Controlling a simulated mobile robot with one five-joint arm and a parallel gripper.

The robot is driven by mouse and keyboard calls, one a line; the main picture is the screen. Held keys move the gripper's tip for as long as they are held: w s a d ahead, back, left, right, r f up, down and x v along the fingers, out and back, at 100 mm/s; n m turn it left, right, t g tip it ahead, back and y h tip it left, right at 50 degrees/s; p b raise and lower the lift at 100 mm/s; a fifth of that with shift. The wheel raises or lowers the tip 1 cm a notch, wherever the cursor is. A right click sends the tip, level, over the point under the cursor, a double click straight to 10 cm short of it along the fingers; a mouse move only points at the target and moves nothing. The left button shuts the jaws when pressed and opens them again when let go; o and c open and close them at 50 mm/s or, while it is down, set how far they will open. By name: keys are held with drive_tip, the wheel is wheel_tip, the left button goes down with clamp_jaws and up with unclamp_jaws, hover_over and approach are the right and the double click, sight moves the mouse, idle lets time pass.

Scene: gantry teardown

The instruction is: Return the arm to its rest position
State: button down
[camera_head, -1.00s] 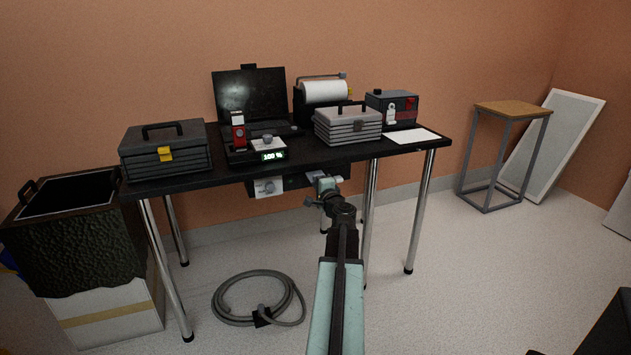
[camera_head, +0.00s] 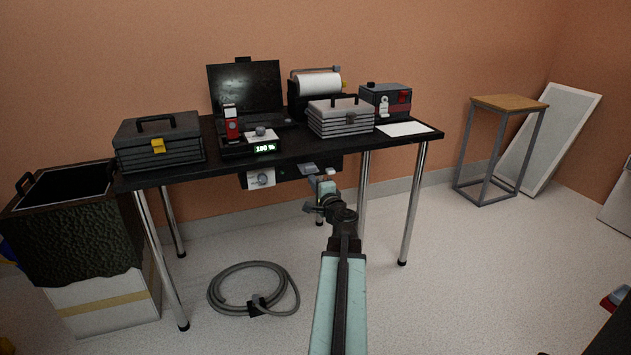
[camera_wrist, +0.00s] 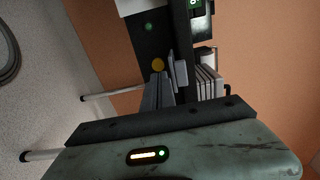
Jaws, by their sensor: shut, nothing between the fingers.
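My arm (camera_head: 338,290) reaches forward from the bottom middle of the head view toward the front of the black table (camera_head: 215,174). My gripper (camera_head: 320,181) is at its far end, in front of and slightly below the table's front edge. In the wrist view my gripper (camera_wrist: 165,82) has its dark fingers together, with nothing held. Behind them is a dark panel with a yellow round part (camera_wrist: 158,65) and a green one (camera_wrist: 149,27). I cannot tell from the head view how far the fingertips are from this panel.
The table holds a dark toolbox (camera_head: 160,145), laptop (camera_head: 245,88), lit display unit (camera_head: 250,146), grey case (camera_head: 340,118) and paper (camera_head: 405,129). A coiled hose (camera_head: 252,290) lies on the floor. A stool (camera_head: 508,104) stands right.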

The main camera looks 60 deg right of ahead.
drive_tip(key=shift+d, duration=0.1)
drive_tip(key=w+a+f+n+y+p, duration=0.1)
drive_tip(key=w+a+f+n+y, duration=0.25)
drive_tip(key=w+a, duration=0.45)
drive_tip(key=w+a+f+n+g+y, duration=0.15)
drive_tip(key=w+a+n+y, duration=0.3)
drive_tip(key=a, duration=0.75)
drive_tip(key=w+a+f+n+y+p, duration=0.1)
drive_tip(key=w+a+f+n+y, duration=0.25)
drive_tip(key=w+a, duration=0.45)
drive_tip(key=s+a+f+n+g+y, duration=0.1)
drive_tip(key=s+a+f+n+g, duration=0.15)
drive_tip(key=a, duration=0.65)
drive_tip(key=s+a+f+n+g+y+p, duration=0.1)
drive_tip(key=a+f+n+g, duration=0.25)
drive_tip(key=a, duration=0.55)
drive_tip(key=s+a+f+n+g+y, duration=0.1)
drive_tip(key=a+f+n+g, duration=0.15)
drive_tip(key=a, duration=0.65)
drive_tip(key=s+a+f+n+g+h+p, duration=0.1)
drive_tip(key=s+a+f+n+g+h, duration=0.3)
drive_tip(key=s+a, duration=0.5)
wheel_tip(320, 180, up, 39)
drive_tip(key=n+p, duration=0.1)
drive_tip(key=p, duration=3.6)
drive_tip(key=shift+w+g+p, duration=0.2)
drive_tip(key=shift+g+p, duration=0.2)
drive_tip(key=shift+a+f, duration=0.1)
